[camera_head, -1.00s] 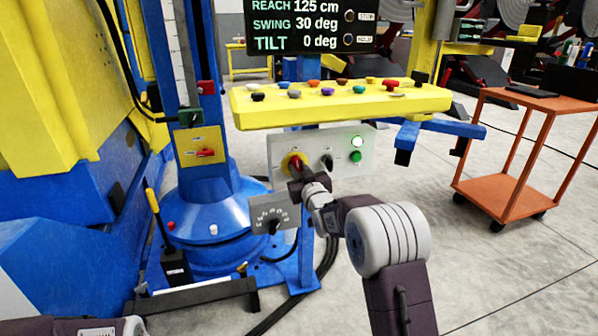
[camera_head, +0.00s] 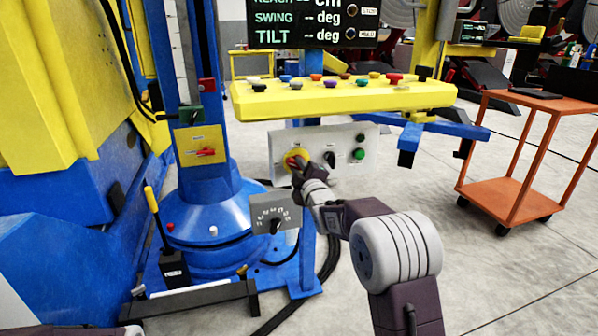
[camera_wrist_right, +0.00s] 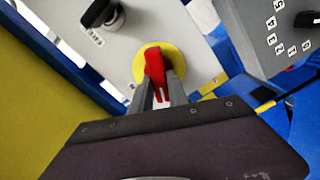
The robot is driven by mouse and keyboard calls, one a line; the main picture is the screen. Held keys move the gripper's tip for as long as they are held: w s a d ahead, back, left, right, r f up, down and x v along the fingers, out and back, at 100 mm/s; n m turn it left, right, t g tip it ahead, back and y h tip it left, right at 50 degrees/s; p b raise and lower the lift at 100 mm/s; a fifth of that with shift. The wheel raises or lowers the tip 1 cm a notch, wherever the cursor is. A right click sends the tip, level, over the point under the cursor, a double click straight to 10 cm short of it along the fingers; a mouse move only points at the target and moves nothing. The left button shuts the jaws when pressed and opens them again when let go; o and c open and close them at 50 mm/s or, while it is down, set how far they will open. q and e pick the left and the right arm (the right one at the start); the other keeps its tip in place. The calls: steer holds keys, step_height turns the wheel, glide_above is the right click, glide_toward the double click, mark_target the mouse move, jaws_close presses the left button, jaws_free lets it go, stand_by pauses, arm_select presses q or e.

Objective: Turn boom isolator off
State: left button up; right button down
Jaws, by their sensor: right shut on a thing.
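The boom isolator appears as a red rotary handle on a round yellow plate (camera_head: 295,156), on a grey panel (camera_head: 348,140) below the yellow button console. In the right wrist view the red handle (camera_wrist_right: 155,70) stands out from its yellow plate. My right gripper (camera_head: 297,167) is at the handle, and its two fingers (camera_wrist_right: 160,90) are shut on it. The wrist hides part of the handle in the head view. A display (camera_head: 312,25) above reads dashes for swing and tilt. My left gripper is not in view; only a bit of that arm shows bottom left.
A grey dial box (camera_head: 275,212) is close below left. The yellow console (camera_head: 345,98) overhangs the panel. An orange cart (camera_head: 525,150) stands right, with open floor between.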

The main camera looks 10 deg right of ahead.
steer(key=n, duration=0.1)
steer(key=n+b, duration=0.1)
steer(key=n, duration=0.1)
steer(key=n+b, duration=0.1)
steer(key=n, duration=0.1)
steer(key=shift+f, duration=0.3)
steer(key=shift+n, duration=0.3)
steer(key=c, duration=1.3)
jaws_free()
steer(key=shift+s+r, duration=0.1)
steer(key=shift+s, duration=0.05)
